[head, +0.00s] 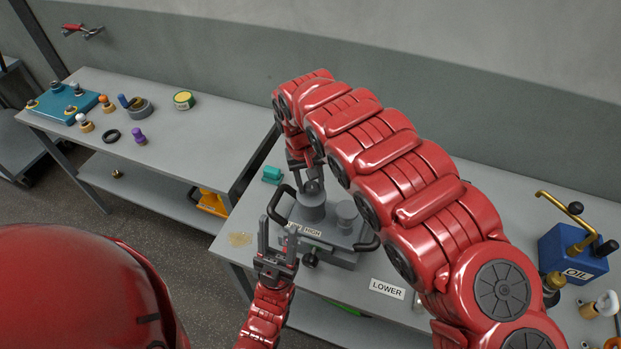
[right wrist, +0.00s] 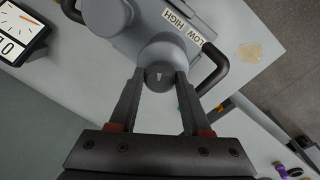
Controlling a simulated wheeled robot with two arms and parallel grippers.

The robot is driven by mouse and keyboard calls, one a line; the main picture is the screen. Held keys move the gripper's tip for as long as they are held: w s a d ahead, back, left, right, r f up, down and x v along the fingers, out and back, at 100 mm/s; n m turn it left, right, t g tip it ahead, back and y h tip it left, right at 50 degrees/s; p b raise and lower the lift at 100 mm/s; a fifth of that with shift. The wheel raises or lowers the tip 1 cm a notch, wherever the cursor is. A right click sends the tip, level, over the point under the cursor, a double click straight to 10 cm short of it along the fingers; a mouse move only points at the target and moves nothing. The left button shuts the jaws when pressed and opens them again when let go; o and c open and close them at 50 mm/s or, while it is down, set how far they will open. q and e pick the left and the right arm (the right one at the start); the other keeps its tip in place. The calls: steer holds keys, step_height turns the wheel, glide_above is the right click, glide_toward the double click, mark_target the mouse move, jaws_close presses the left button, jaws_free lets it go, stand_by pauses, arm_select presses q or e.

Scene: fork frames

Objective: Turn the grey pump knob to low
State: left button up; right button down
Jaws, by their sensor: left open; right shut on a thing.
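The grey pump (head: 335,236) stands on the right-hand bench, with a LOW/HIGH label (head: 312,231) on its front side. Its dark round knob (right wrist: 160,76) shows a small pale mark and sits in front of a grey cylinder (right wrist: 165,55). The label, LOW and HIGH, also shows in the right wrist view. My right gripper (right wrist: 159,82) has a finger on each side of the knob and is shut on it. From these views I cannot tell which setting the mark points to. My left gripper (head: 278,238) is open and empty, close in front of the pump's near left side.
Black handles (head: 369,243) stick out at the pump's sides. A teal block (head: 272,175) lies behind it, a LOWER sign (head: 387,289) to its right, and a blue OIL can (head: 573,255) farther right. The left bench (head: 190,135) holds several small parts. My right arm covers much of the right bench.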

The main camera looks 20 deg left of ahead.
steer(key=n+p, duration=0.1)
steer(key=n, duration=0.2)
steer(key=shift+r, duration=0.2)
steer(key=n, duration=0.3)
steer(key=shift+n+t+y, duration=0.3)
steer(key=shift+d+f+n, duration=0.1)
steer(key=shift+f+n, duration=0.05)
steer(key=shift+n, duration=1.05)
steer(key=shift+n+y, duration=0.3)
steer(key=shift+n, duration=1.1)
steer(key=shift+c, duration=1.8)
jaws_free()
